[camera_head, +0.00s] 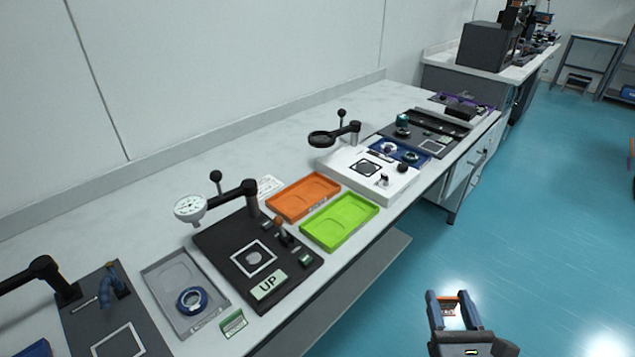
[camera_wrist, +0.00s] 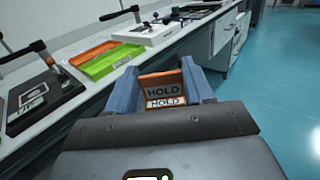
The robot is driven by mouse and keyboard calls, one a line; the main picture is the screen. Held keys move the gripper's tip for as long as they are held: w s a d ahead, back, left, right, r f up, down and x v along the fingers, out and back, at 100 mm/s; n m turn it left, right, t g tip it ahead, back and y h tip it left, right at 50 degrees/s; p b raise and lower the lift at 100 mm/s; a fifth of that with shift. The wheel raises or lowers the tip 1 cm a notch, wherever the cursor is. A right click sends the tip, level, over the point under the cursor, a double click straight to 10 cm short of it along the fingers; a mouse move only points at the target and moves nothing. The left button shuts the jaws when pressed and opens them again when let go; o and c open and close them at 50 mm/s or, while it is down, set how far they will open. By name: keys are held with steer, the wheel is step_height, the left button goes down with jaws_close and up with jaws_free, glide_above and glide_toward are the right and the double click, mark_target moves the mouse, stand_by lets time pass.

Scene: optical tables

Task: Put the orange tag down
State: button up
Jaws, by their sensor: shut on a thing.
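My gripper (camera_head: 455,303) is at the lower right in the head view, over the blue floor and apart from the bench. It is shut on the orange tag (camera_head: 449,309). In the wrist view my gripper (camera_wrist: 163,88) has its blue fingers on both sides of the orange tag (camera_wrist: 162,79). The tag is a folded orange piece with white strips reading HOLD.
The white bench (camera_head: 150,236) holds an orange tray (camera_head: 290,207), a green tray (camera_head: 328,232) and a grey tray (camera_head: 171,272) with a blue ring. A black plate (camera_head: 222,246) bears an UP card (camera_head: 268,286). A green-edged card (camera_head: 233,324) stands near the front edge.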

steer(key=s+a+r+n+g+y, duration=0.1)
steer(key=s+a+n+y, duration=0.2)
steer(key=a, duration=0.7)
steer(key=s+a+r+n+g+y, duration=0.2)
steer(key=a+y, duration=0.3)
steer(key=a, duration=0.6)
steer(key=s+a+r+n+g+y, duration=0.1)
steer(key=s+a+n+y, duration=0.3)
steer(key=a, duration=0.6)
steer(key=shift+s+a+r+g+y, duration=0.3)
steer(key=shift+r+g, duration=0.1)
steer(key=shift+g, duration=0.3)
steer(key=a+f+b, duration=0.1)
steer(key=a+f, duration=0.1)
steer(key=a, duration=0.1)
steer(key=w+a+f, duration=0.1)
steer(key=a+f, duration=0.1)
steer(key=a, duration=0.2)
steer(key=w+a+f+b, duration=0.1)
steer(key=a+f, duration=0.2)
steer(key=a, duration=0.1)
steer(key=shift+w+a+b, duration=0.15)
steer(key=shift+w+b, duration=0.05)
steer(key=shift+b, duration=0.1)
step_height(320, 180, down, 4)
steer(key=b, duration=0.3)
steer(key=shift+r, duration=0.15)
